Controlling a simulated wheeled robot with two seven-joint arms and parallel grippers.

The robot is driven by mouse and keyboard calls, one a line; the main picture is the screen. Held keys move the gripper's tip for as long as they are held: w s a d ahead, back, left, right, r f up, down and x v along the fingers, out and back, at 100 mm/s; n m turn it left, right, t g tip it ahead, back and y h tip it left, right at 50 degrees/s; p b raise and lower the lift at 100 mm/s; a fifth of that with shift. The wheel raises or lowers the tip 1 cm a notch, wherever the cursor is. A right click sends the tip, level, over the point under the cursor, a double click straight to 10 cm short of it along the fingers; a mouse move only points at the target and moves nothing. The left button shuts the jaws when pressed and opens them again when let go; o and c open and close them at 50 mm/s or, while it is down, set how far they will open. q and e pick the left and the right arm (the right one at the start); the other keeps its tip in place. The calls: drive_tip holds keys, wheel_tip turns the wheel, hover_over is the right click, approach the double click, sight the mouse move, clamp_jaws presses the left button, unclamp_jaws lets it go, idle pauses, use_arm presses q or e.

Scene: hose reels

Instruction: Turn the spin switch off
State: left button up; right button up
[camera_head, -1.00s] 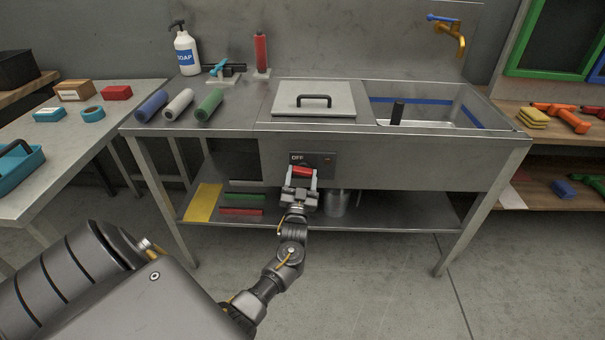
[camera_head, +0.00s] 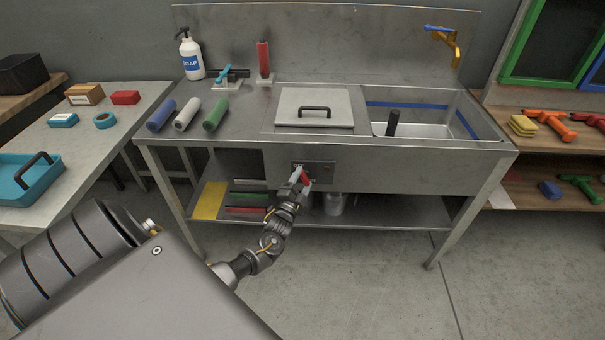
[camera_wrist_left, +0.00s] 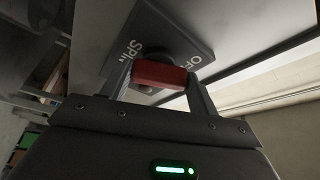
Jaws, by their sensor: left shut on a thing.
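The spin switch is a red handle (camera_head: 304,181) on a dark panel (camera_head: 325,167) at the front of the steel sink bench. In the left wrist view the red handle (camera_wrist_left: 159,74) lies between the two fingers of my left gripper (camera_wrist_left: 160,82), which is shut on it. The plate behind it (camera_wrist_left: 190,28) carries the words SPIN and OFF and appears tilted in that view. In the head view my left gripper (camera_head: 302,180) reaches up to the panel from below left and partly covers the handle and lettering. My right gripper is not in view.
A lidded basin (camera_head: 315,93) and an open sink (camera_head: 430,130) are above the panel. A lower shelf (camera_head: 390,212) holds a metal bucket (camera_head: 335,204) and coloured strips. Side tables stand left and right. The floor in front is clear.

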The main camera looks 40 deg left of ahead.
use_arm(q)
drive_tip(key=m+p, duration=0.2)
drive_tip(key=m+g+h+p, duration=0.1)
drive_tip(key=shift+w+d+r+m, duration=0.1)
drive_tip(key=shift+d+r+m, duration=0.05)
drive_tip(key=shift+r+m, duration=0.2)
drive_tip(key=shift+f+m+p, duration=0.15)
drive_tip(key=shift+m+p, duration=0.3)
drive_tip(key=shift+p, duration=0.15)
drive_tip(key=shift+g, duration=0.3)
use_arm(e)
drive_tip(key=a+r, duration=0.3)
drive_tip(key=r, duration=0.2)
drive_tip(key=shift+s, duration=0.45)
use_arm(q)
drive_tip(key=shift+m, duration=0.3)
drive_tip(key=shift+f, duration=0.1)
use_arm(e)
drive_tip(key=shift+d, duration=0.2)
use_arm(q)
drive_tip(key=o, duration=1)
